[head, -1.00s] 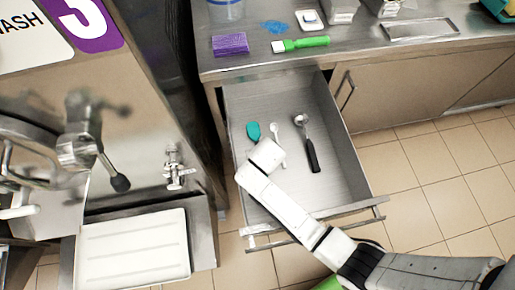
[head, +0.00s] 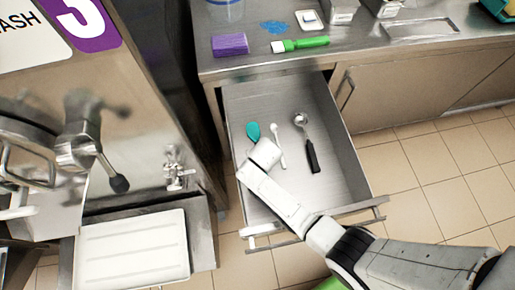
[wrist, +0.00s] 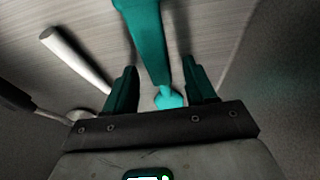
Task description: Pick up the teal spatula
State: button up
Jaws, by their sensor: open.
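The teal spatula (head: 253,131) lies in the open drawer, near its left wall; in the head view only its rounded end shows beyond my gripper (head: 262,153). In the wrist view the spatula (wrist: 148,40) runs down from the top edge, and its lower end reaches in between the fingers. My gripper (wrist: 161,90) is open over it, one teal-padded finger on each side. I see gaps between the fingers and the spatula. Whether its lower end touches anything of the gripper I cannot tell.
A white spoon-like tool (head: 279,145) lies close right of the spatula and also shows in the wrist view (wrist: 75,58). A scoop with a black handle (head: 312,157) lies further right. The drawer's left wall is close. A purple sponge (head: 230,44) and a green-handled brush (head: 300,44) lie on the counter.

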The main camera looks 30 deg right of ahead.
jog(key=shift+c, duration=0.3)
grip_shut()
jog(key=shift+r, duration=0.1)
